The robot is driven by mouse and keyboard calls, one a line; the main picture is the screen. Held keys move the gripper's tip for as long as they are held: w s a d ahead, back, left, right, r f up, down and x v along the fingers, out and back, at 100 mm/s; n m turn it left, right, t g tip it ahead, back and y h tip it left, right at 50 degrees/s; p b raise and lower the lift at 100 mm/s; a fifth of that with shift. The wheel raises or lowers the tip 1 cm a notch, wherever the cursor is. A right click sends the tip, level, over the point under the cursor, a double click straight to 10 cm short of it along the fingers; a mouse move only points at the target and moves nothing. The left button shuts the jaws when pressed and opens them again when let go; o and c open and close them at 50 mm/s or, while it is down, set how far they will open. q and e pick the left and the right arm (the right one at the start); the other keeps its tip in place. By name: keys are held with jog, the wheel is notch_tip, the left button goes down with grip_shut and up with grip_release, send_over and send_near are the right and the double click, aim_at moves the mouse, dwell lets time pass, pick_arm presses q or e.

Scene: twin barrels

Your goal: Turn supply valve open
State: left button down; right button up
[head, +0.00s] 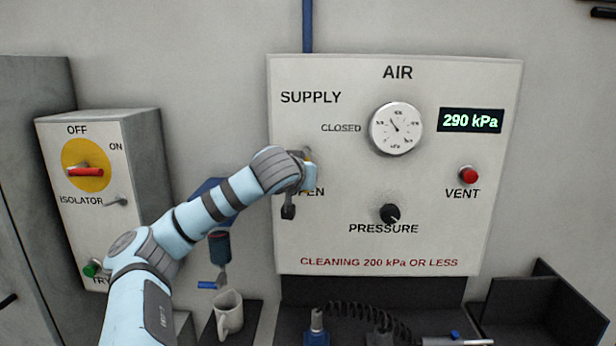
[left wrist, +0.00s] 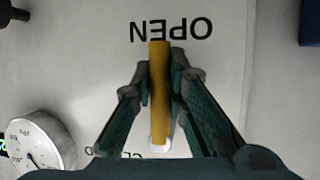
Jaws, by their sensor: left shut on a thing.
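The supply valve's yellow lever (left wrist: 160,95) shows in the left wrist view, with a white pivot (left wrist: 160,146) at its lower end. Its other end reaches the upside-down OPEN label (left wrist: 172,29). My left gripper (left wrist: 161,76) is shut on the lever, one finger on each side. In the head view, my left gripper (head: 300,172) is at the panel below SUPPLY and covers most of the valve and part of OPEN. Only a sliver of yellow shows there. My right gripper is not in view.
The AIR panel (head: 440,235) carries a gauge (head: 396,128), a display (head: 471,120) reading 290 kPa, a red VENT button (head: 468,175) and a black PRESSURE knob (head: 390,213). An isolator box (head: 135,130) stands left. A white mug (head: 229,315) and coiled hose (head: 350,312) are below.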

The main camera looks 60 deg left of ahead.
aim_at(309, 140)
pick_arm(q)
jog(key=shift+f, duration=0.15)
jog(key=c, duration=1.6)
grip_release()
jog(key=shift+o, duration=0.2)
jog(key=shift+r, duration=0.25)
jog(key=shift+s+a+r, duration=0.1)
jog(key=shift+r, duration=0.15)
notch_tip(309, 140, up, 8)
jog(key=shift+r, duration=0.65)
jog(key=shift+f, duration=0.1)
